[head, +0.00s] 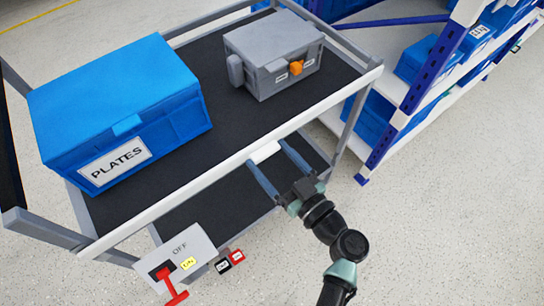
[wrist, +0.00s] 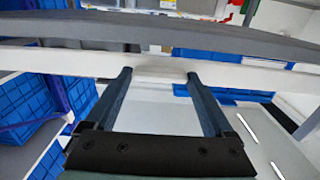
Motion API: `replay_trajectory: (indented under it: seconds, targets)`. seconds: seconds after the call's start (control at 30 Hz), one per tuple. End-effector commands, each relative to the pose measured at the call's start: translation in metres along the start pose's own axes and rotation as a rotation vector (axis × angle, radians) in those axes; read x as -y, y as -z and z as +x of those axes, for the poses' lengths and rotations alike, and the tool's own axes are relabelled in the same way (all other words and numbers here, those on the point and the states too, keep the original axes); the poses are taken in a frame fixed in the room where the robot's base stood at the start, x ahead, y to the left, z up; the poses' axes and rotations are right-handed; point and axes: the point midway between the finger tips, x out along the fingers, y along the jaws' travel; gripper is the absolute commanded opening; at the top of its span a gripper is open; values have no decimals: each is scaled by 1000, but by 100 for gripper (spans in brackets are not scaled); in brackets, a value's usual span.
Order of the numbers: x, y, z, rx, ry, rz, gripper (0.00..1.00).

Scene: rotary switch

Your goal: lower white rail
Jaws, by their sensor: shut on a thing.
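The white rail (head: 325,104) runs along the near edge of the trolley's top shelf. It crosses the wrist view (wrist: 75,63) from side to side below a grey bar. My gripper (head: 265,152) is at the middle of the rail, on its near side. Its two long dark fingers are wide apart, with their tips on either side of a short white tab that hangs at the rail. The wrist view shows the fingertips (wrist: 158,75) at the rail with this white piece between them. The exact contact at the tips is hard to see.
A blue PLATES box (head: 120,105) and a grey case (head: 272,55) with an orange latch stand on the dark top shelf (head: 215,105). A switch panel marked OFF (head: 190,248) with a red lever is at the trolley's near corner. A blue-and-white rack (head: 400,110) stands right.

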Motion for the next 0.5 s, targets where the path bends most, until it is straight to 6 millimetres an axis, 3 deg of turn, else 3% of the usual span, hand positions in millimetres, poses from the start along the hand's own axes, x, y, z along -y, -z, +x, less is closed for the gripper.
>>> replay_trajectory:
  seconds: [0.5]
  targets:
    - [0,-52,-1,0,-2,0,0]
